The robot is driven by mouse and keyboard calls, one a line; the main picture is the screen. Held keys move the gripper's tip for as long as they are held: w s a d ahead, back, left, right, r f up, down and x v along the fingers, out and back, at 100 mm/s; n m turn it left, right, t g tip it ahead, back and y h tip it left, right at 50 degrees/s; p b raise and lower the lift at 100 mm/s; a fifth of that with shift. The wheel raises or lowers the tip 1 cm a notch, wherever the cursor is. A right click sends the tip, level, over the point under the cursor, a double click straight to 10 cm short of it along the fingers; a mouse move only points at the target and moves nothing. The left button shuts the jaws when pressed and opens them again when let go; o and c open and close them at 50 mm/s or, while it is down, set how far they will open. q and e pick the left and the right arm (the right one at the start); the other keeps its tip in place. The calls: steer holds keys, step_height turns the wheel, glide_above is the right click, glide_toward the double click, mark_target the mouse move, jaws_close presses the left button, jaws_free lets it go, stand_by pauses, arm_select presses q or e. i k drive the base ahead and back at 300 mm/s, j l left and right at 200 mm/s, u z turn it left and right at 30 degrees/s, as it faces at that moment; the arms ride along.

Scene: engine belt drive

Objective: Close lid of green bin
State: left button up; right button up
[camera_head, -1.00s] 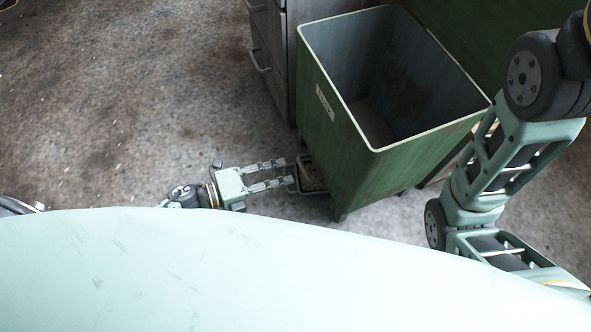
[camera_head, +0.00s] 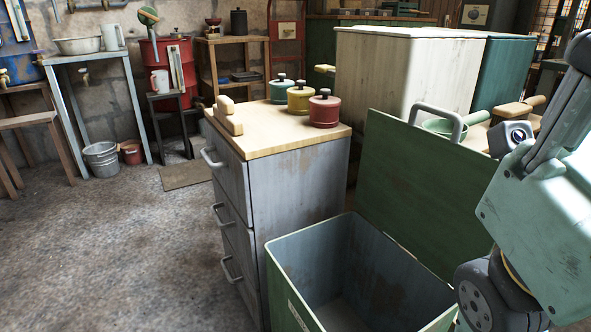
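The green bin (camera_head: 290,305) stands at the bottom centre, its top open and its inside empty as far as I can see. Its green lid (camera_head: 420,185) stands raised along the bin's far right side, leaning back. A grey handle (camera_head: 445,112) shows at the lid's top edge. My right gripper (camera_head: 572,110) is at the right edge, in front of the lid's right part, fingers pointing up. Its fingers are partly cut off, so its opening is unclear. I see no contact with the lid. My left gripper is out of view.
A grey drawer cabinet (camera_head: 295,185) with a wooden top stands left of the bin, carrying several lidded pots (camera_head: 324,108). A tall whitish bin (camera_head: 385,75) and a teal one (camera_head: 503,78) stand behind the lid. The floor (camera_head: 120,260) at left is clear.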

mark_target(424, 188)
steer(key=k+j, duration=0.15)
steer(key=j, duration=0.15)
steer(key=k+j, duration=0.15)
steer(key=j, duration=0.15)
steer(key=k+j, duration=0.1)
steer(key=j, duration=0.2)
steer(key=k+j, duration=0.15)
steer(key=j, duration=0.2)
